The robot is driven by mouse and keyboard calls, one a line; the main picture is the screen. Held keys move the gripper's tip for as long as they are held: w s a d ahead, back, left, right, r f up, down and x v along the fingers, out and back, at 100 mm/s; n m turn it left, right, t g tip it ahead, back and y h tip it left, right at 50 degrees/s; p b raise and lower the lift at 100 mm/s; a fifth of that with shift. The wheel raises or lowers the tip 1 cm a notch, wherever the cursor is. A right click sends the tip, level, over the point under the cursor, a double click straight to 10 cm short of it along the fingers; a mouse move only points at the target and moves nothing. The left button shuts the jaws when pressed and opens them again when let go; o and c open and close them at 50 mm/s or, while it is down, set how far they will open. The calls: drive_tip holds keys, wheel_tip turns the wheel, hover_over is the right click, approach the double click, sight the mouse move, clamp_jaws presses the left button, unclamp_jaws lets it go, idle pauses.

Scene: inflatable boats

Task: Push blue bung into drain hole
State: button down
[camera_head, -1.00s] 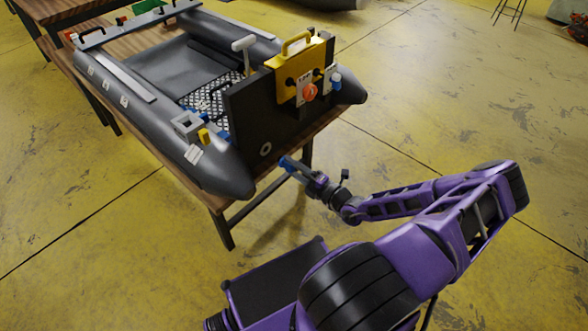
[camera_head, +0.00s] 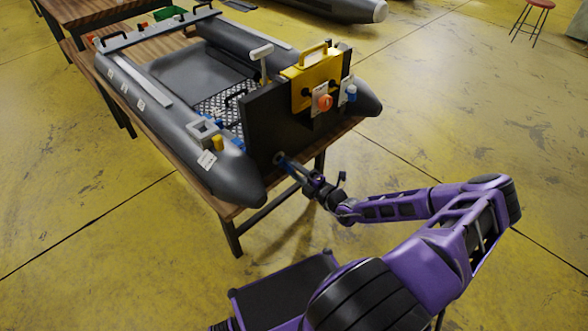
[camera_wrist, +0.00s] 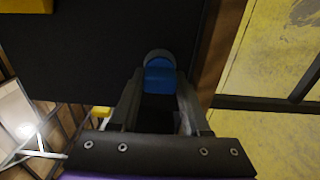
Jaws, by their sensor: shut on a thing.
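The blue bung (camera_wrist: 159,79) is between the two fingers of my gripper (camera_wrist: 158,95), which is shut on it. The drain hole's pale grey ring (camera_head: 279,158) is low on the boat's black transom (camera_head: 262,128). In the head view, my gripper (camera_head: 288,165) reaches up to this ring from the front right. In the wrist view, a grey arc of the ring (camera_wrist: 158,53) shows just beyond the bung. The bung's far end is hidden, and I cannot tell how deep it sits in the hole.
The grey inflatable boat (camera_head: 143,105) rests on a wooden table (camera_head: 216,203). A yellow box with a handle (camera_head: 308,78) and an orange knob (camera_head: 324,102) are higher on the transom. The floor around my arm is clear.

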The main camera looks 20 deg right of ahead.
drive_tip(key=shift+x, duration=0.95)
idle(0.6)
drive_tip(key=shift+c, duration=1.5)
unclamp_jaws()
drive_tip(key=p+v, duration=0.1)
drive_tip(key=v, duration=1.6)
drive_tip(key=shift+s, duration=0.25)
drive_tip(key=shift+r, duration=0.1)
